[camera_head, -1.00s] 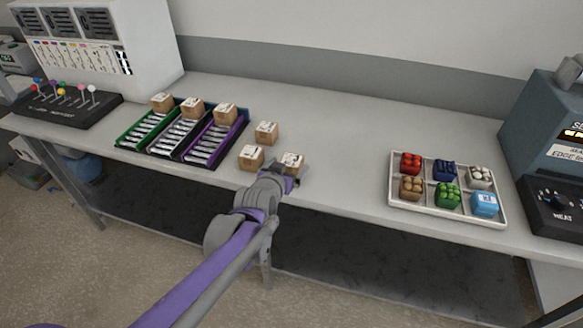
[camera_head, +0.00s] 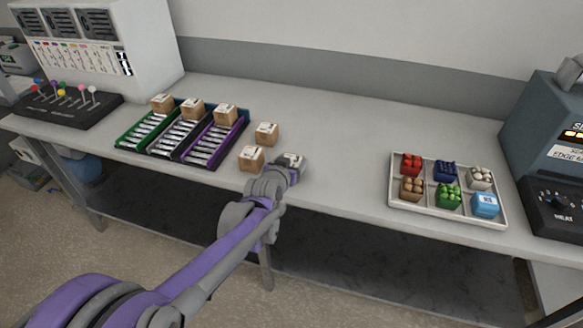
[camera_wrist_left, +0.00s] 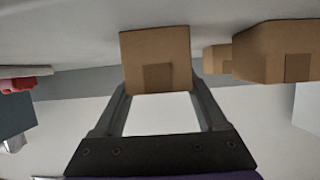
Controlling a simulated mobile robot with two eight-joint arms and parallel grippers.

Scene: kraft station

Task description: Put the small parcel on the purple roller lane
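The purple roller lane (camera_head: 240,128) is the rightmost of three lanes on the table, with a parcel (camera_head: 225,115) at its far end. Three loose brown parcels stand right of it: a front one (camera_head: 251,157), a back one (camera_head: 267,132), and a right one (camera_head: 292,158). My left gripper (camera_head: 296,166) is at the right parcel and partly covers it. In the left wrist view the fingers (camera_wrist_left: 160,95) reach to either side of this parcel (camera_wrist_left: 157,55); whether they press on it is not clear. My right gripper is not in view.
The black lane (camera_head: 180,138) and green lane (camera_head: 145,130) each have a parcel at the far end. A white tray (camera_head: 400,211) of colored blocks stands right, and a lever panel (camera_head: 65,110) far left. Table between gripper and tray is clear.

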